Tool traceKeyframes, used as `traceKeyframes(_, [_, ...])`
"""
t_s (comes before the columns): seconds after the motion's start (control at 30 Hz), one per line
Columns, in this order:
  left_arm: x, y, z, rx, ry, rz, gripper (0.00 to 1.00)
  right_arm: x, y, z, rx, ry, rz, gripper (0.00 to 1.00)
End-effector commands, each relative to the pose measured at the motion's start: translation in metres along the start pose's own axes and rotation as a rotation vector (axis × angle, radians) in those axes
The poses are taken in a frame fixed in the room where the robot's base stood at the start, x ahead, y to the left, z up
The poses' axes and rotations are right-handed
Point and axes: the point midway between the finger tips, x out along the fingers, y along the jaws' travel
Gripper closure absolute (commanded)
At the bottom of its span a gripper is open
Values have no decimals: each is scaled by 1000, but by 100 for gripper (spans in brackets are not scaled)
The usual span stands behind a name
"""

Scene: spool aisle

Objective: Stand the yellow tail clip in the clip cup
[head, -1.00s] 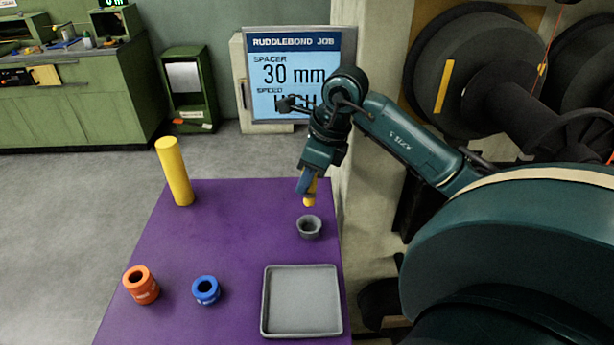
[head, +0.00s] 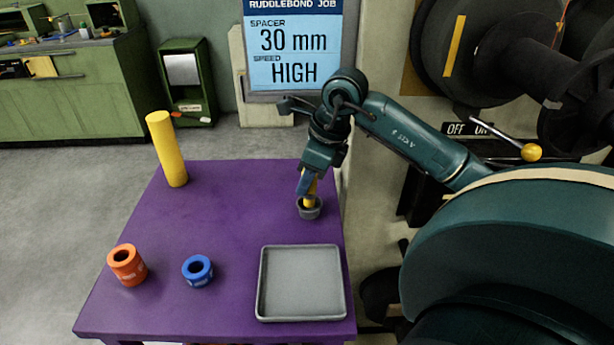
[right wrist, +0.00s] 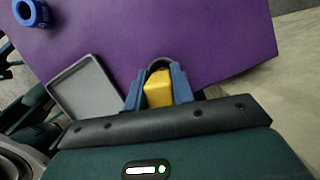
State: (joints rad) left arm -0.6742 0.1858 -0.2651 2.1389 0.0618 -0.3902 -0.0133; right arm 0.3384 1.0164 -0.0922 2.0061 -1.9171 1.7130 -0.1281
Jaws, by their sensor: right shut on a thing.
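My right gripper (head: 305,188) is over the back right part of the purple table, pointing down. It is shut on the yellow tail clip (head: 309,201), which is upright with its lower end at the mouth of the grey clip cup (head: 312,212). I cannot tell how deep it sits in the cup. In the right wrist view the yellow clip (right wrist: 158,90) is between the blue fingers, and the cup's rim (right wrist: 160,64) shows behind it. My left gripper is in neither view.
A grey tray (head: 300,283) lies on the purple table (head: 225,225) in front of the cup. A blue spacer (head: 198,271), an orange spacer (head: 127,265) and a tall yellow cylinder (head: 167,149) stand to the left. A screen (head: 292,50) reads spacer 30 mm, speed HIGH.

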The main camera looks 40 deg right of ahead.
Motion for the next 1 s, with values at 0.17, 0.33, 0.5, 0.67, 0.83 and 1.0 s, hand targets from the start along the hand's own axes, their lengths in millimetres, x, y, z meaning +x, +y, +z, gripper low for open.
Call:
traceKeyframes(0.17, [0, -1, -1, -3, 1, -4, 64, -1, 0, 0, 0, -1, -1, 72])
traceKeyframes(0.33, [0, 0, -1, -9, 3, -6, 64, 0, 0, 0, 0, -1, -1, 59])
traceKeyframes(0.5, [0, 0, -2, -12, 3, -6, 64, 0, 0, 0, 0, 0, 0, 50])
traceKeyframes(0.67, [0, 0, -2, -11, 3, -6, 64, -1, 0, 0, 0, 0, 0, 50])
traceKeyframes(0.83, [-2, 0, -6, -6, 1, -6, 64, -16, -1, 0, 0, 1, -5, 50])
traceKeyframes(1.0, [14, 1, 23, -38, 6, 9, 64, -11, -2, -28, 2, 5, -5, 50])
